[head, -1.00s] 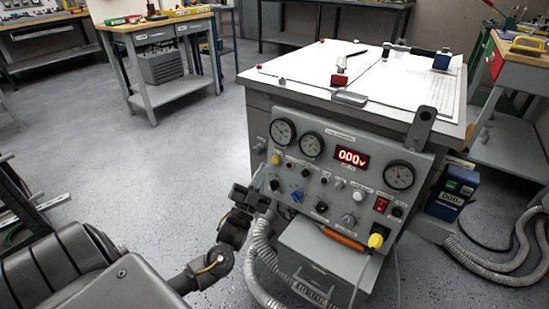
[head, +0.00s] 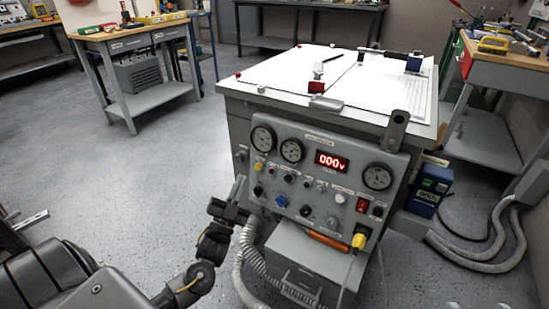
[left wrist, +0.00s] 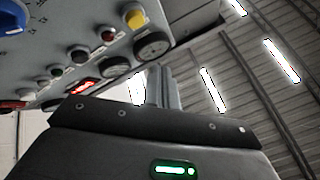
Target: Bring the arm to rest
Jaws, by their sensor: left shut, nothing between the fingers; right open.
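My left gripper (head: 238,190) is shut and empty. In the head view it points up beside the left edge of the grey control panel (head: 322,150), just left of the blue knob (head: 281,201). I cannot tell whether it touches the panel. In the left wrist view the shut fingers (left wrist: 163,88) stand up past the dark gripper body, with the panel's knobs and gauges at upper left. My right gripper is not in view.
The panel is on the front of a test bench with a white top (head: 300,75). A red display (head: 330,161) reads 000v. Grey corrugated hoses (head: 246,250) hang below the panel near my left arm. A wooden-topped workbench (head: 128,42) stands at the back left. Floor between is clear.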

